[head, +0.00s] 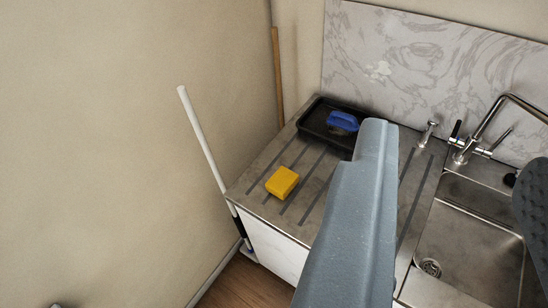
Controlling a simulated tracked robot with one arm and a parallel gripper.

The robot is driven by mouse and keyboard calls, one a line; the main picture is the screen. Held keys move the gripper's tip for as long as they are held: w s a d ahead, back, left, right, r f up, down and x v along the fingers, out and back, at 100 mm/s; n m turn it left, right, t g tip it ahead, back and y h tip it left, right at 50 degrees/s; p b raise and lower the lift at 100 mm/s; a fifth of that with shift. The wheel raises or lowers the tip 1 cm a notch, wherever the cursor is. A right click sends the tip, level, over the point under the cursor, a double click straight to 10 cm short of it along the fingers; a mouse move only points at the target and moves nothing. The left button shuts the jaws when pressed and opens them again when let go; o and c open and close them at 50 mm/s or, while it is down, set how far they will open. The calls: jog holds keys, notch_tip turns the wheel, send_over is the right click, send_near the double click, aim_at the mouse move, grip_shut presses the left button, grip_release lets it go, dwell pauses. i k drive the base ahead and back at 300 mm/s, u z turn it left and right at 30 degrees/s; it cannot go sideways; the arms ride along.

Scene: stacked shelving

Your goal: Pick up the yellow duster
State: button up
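The yellow duster (282,182) shows in the head view as a small yellow block. It lies on the grooved draining board (262,203), near its left front part. My gripper (453,162) appears open: one blue-grey finger rises through the middle right of the view, and a dark ridged pad shows at the right edge. Only the sink area shows between them. The duster is left of the blue-grey finger and apart from it in the picture. Most of the right finger is out of frame.
A black tray (311,124) with a blue-handled brush (342,121) stands behind the duster. A metal sink (462,245) with a tap (483,124) is at right. A white pole (204,135) leans at left, and a brown stick (278,75) stands in the corner.

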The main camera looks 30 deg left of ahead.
aim_at(283, 182)
jog(key=u, duration=0.15)
jog(key=i, duration=1.05)
jog(key=u, duration=0.15)
